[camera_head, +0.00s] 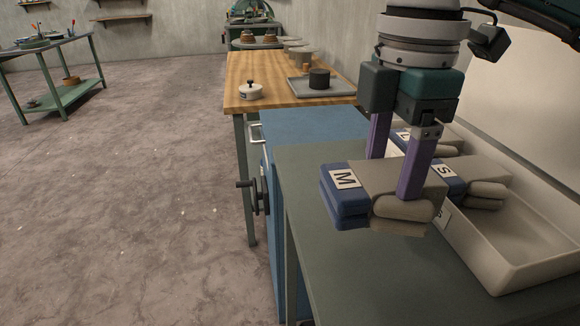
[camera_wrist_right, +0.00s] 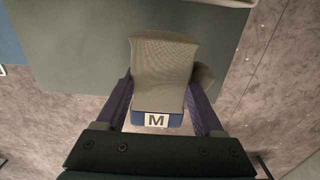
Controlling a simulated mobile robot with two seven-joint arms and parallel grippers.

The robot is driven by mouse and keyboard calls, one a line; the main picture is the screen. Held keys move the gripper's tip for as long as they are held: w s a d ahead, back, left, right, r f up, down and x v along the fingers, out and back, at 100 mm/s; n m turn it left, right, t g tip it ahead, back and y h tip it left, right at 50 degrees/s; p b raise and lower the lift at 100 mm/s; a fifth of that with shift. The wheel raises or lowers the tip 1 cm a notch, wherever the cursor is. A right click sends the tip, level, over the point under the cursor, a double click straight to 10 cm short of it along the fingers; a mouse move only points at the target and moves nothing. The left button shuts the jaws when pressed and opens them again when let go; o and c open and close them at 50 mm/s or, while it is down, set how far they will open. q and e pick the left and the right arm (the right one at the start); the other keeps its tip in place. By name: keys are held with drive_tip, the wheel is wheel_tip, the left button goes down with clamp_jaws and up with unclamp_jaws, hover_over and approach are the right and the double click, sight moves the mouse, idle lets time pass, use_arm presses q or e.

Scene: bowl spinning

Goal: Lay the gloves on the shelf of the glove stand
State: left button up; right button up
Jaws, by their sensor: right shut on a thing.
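My right gripper (camera_head: 394,176) is shut on a folded pair of grey gloves with blue cuffs and an "M" label (camera_head: 345,180). Its purple fingers are on either side of the gloves. The pair hangs over the grey-green tabletop (camera_head: 330,268), near its left edge. In the right wrist view the M gloves (camera_wrist_right: 162,75) lie between the two fingers, label toward the camera. Another folded pair labelled "S" (camera_head: 485,172) is at the cream tray, partly hidden by the held pair, with a further pair (camera_head: 445,138) behind it. I cannot make out the glove stand's shelf. My left gripper is out of view.
The cream tray (camera_head: 505,280) has raised walls and an empty front part. A blue cabinet (camera_head: 300,128) with a vise-like handle (camera_head: 252,195) adjoins the tabletop. Beyond is a wooden bench (camera_head: 285,95) with a grey tray and a white lidded pot. Open floor lies left.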

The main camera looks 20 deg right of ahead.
sight(372, 239)
drive_tip(key=shift+f, duration=2.75)
drive_tip(key=shift+f, duration=0.1)
drive_tip(key=shift+f+b, duration=0.15)
drive_tip(key=shift+b, duration=0.2)
drive_tip(key=o, duration=1.4)
wheel_tip(372, 239, up, 12)
drive_tip(key=shift+r+p, duration=0.25)
drive_tip(key=shift+p, duration=0.3)
